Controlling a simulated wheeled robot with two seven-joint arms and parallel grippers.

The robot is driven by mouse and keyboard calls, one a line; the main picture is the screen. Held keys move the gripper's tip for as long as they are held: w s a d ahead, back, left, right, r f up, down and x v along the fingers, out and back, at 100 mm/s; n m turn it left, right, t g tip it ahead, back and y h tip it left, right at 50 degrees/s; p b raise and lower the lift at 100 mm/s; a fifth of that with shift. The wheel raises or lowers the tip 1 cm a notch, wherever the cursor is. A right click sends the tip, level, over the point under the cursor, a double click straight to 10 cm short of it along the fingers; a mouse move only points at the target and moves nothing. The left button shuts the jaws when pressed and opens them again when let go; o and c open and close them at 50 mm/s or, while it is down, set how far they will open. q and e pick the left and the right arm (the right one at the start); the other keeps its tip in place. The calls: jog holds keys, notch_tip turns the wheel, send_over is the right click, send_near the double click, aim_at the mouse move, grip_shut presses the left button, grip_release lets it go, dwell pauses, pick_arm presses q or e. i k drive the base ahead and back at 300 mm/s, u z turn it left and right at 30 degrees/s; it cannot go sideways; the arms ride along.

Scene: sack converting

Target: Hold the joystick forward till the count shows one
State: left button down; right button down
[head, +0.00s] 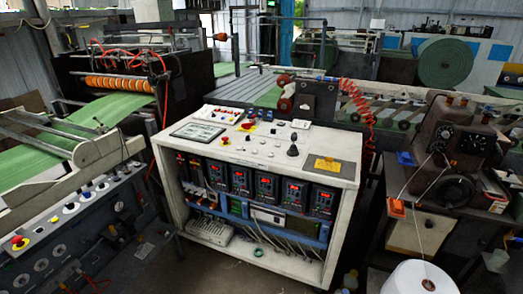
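A small black joystick (292,150) stands up from the white top of the control console (255,165), right of the middle. It looks about upright; a slight tilt is too small to tell. A flat grey panel display (198,131) is set in the console top at the left; its writing is too small to read. Several black controllers with red digits (240,180) sit in the open front of the console; their digits are not readable. Neither of my grippers is in view, and nothing touches the joystick.
Red and yellow stop buttons (247,126) and a yellow label plate (328,165) share the console top. A dark machine post with a red coiled hose (357,103) rises behind it. A brown sewing machine (455,150) stands at the right, a white thread cone (420,278) in front.

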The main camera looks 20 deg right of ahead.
aim_at(294, 142)
jog(key=z, duration=0.2)
jog(key=i, duration=0.3)
jog(key=z, duration=1.1)
jog(key=i, duration=0.7)
jog(key=z, duration=0.8)
